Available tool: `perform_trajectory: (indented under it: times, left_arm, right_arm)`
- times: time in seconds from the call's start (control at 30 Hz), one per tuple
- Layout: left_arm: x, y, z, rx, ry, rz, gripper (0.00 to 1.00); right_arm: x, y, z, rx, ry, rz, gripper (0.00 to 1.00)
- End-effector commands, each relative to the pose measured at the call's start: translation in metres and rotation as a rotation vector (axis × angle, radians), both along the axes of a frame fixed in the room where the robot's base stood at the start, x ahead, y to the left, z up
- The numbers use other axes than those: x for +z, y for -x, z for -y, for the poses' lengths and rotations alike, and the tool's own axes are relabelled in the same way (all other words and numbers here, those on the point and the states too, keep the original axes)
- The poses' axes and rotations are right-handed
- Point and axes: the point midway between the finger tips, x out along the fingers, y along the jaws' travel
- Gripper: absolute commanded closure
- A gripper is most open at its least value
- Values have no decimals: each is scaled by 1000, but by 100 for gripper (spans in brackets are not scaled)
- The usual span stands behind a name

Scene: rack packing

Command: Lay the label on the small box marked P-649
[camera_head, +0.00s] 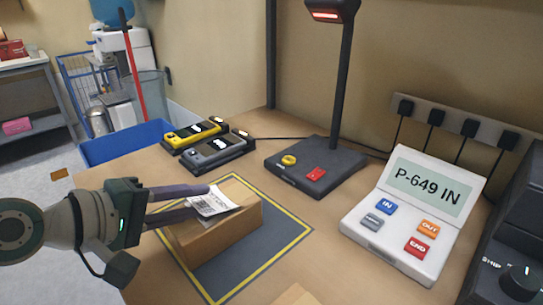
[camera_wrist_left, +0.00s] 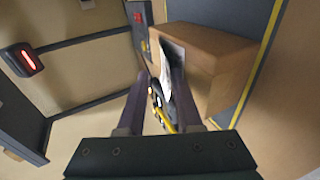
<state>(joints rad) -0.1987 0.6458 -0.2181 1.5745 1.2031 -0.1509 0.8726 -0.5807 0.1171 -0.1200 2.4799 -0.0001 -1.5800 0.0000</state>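A small brown cardboard box (camera_head: 222,236) stands on the yellow-bordered grey mat (camera_head: 285,246). A white label with black print (camera_head: 216,203) is on the box's top, near its left end. It looks slightly tilted, and I cannot tell whether it lies flat. No P-649 marking shows on the visible box faces. My left gripper (camera_head: 202,199) reaches in from the left with its fingers apart, the tips at the label. The left wrist view shows the fingers (camera_wrist_left: 160,98) spread, the box (camera_wrist_left: 212,60) and the label (camera_wrist_left: 170,62) near the right finger. My right gripper is out of view.
A white keypad console (camera_head: 410,215) reads "P-649 IN". A dark scanner stand (camera_head: 315,168) rises behind the mat. Yellow and grey handheld devices (camera_head: 205,140) sit at the back left, beside a blue bin (camera_head: 125,143). Another cardboard piece (camera_head: 295,296) shows at the bottom edge.

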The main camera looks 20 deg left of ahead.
Motion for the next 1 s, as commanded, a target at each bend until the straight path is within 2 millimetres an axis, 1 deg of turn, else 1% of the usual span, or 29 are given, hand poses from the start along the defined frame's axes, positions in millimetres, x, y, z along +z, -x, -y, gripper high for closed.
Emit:
perform_trajectory:
  times: [0.5, 0.8, 0.87, 1.0]
  left_arm:
    - [-1, 25, -11, -1, -1, -3, 65]
    - [-1, 26, -11, -1, 0, -2, 65]
    - [-1, 26, -11, -1, 0, -2, 60]
    - [-1, 26, -11, -1, -1, -3, 44]
  right_arm:
    - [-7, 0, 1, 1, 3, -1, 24]
    - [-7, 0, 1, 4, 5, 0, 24]
    - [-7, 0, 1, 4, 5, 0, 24]
    - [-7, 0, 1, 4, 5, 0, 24]
